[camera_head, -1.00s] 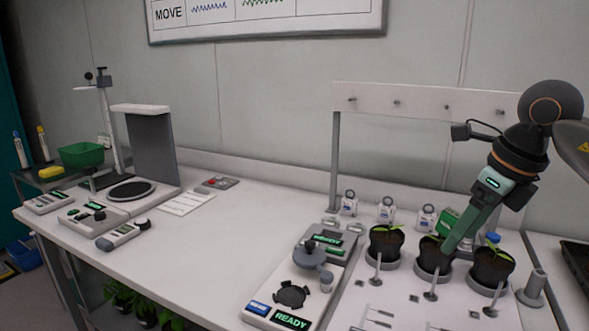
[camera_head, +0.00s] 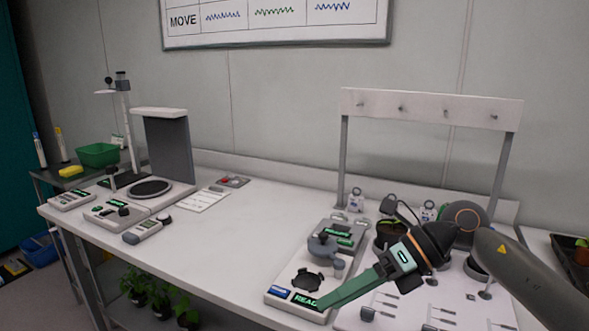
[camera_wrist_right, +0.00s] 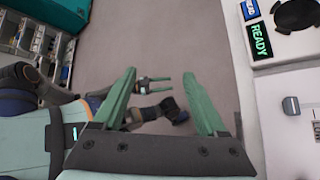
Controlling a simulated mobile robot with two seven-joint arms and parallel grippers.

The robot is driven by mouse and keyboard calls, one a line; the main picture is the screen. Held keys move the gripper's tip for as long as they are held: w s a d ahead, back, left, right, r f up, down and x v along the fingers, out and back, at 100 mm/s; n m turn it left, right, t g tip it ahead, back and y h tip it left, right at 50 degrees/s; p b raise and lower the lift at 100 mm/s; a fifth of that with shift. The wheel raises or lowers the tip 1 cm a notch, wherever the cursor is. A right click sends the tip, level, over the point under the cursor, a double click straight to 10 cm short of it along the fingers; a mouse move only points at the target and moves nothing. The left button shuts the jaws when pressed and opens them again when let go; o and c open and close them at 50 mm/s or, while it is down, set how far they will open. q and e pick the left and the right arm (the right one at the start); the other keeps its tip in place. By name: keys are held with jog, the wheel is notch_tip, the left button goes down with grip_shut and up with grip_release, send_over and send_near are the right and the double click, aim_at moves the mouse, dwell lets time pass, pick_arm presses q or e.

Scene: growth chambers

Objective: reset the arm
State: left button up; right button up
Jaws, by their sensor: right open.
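My right gripper (camera_head: 325,302) reaches in from the right over the front of the bench, with its green fingers pointing down and left beside the READY device (camera_head: 283,292). In the right wrist view the fingers of the right gripper (camera_wrist_right: 160,92) are wide apart with nothing between them. The left gripper is out of the head view.
A peg rack (camera_head: 430,107) stands behind. Instruments and a green basket (camera_head: 98,154) are at the left. The bench middle (camera_head: 235,235) is clear. Below the right gripper is floor (camera_wrist_right: 150,35).

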jog(key=s+a+r+m+y+p, duration=0.2)
jog(key=a+m+y, duration=0.2)
jog(key=a+y, duration=0.3)
jog(key=d+f+m+t+h+p, duration=0.2)
jog(key=d+f+m+t+h, duration=0.55)
jog(key=m, duration=0.75)
jog(key=d+f+m+t+h+p, duration=0.2)
jog(key=d+f+m+t+h, duration=0.15)
jog(key=f+m+t, duration=0.95)
jog(key=s+d+f+m+g+h, duration=0.2)
jog(key=s+f+m+g, duration=0.3)
jog(key=s, duration=0.3)
jog(key=s+d+f+m+g+h+p, duration=0.1)
jog(key=s+d+f+m+g+h, duration=0.2)
jog(key=s+f+m+g, duration=0.2)
jog(key=s+f, duration=0.3)
jog(key=shift+d+f, duration=0.25)
jog(key=shift+d, duration=0.1)
